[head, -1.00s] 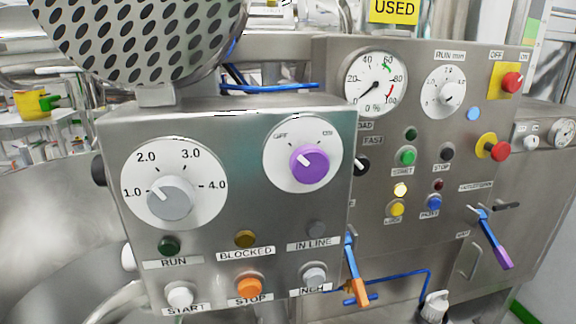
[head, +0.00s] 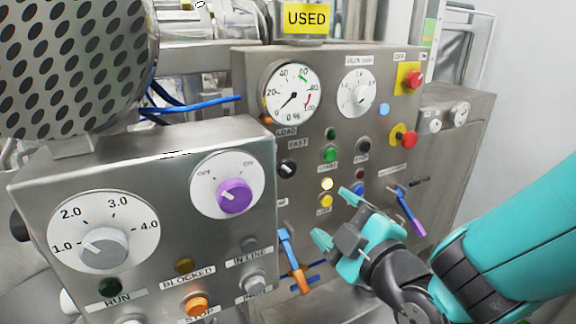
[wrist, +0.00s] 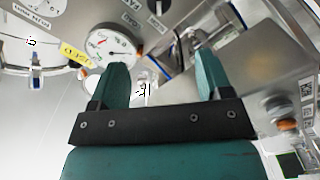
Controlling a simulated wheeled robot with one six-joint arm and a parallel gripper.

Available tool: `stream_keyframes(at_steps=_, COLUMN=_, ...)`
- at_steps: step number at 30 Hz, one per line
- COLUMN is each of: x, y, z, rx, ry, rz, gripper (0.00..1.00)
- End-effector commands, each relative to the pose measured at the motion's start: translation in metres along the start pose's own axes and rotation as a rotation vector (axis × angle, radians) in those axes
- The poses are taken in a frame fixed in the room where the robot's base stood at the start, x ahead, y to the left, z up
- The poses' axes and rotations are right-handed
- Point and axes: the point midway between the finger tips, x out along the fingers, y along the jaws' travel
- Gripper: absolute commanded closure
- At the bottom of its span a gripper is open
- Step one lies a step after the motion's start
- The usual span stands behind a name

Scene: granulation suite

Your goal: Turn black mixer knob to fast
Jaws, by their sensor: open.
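The black mixer knob (head: 287,168) sits on the rear steel panel in the head view, just below the FAST label (head: 297,143). Its exact pointer direction is too small to tell. My gripper (head: 336,218) is open and empty, to the lower right of the knob and apart from it. The wrist view also shows my gripper (wrist: 162,68) with both fingers spread and nothing between them. I cannot tell for sure whether the knob shows in the wrist view.
The nearer control box (head: 150,230) stands at left with a grey knob (head: 104,248) and a purple knob (head: 234,196). A blue-and-orange lever (head: 293,262) hangs beside my gripper. A blue-and-purple lever (head: 408,212), buttons and a load gauge (head: 293,92) share the rear panel.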

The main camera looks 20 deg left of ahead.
Motion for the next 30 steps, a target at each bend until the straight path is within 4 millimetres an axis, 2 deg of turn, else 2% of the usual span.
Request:
stream_keyframes(at_steps=8, x=0.027, y=0.006, z=-0.005, rx=-0.006, ry=0.002, rz=0.004, gripper=0.28)
stream_keyframes(at_steps=14, x=0.060, y=0.006, z=-0.005, rx=-0.006, ry=0.002, rz=0.003, gripper=0.28)
stream_keyframes(at_steps=24, x=0.133, y=0.004, z=-0.003, rx=-0.004, ry=0.003, rz=0.005, gripper=0.28)
stream_keyframes(at_steps=30, x=0.161, y=0.002, z=-0.002, rx=-0.004, ry=0.002, rz=0.005, gripper=0.28)
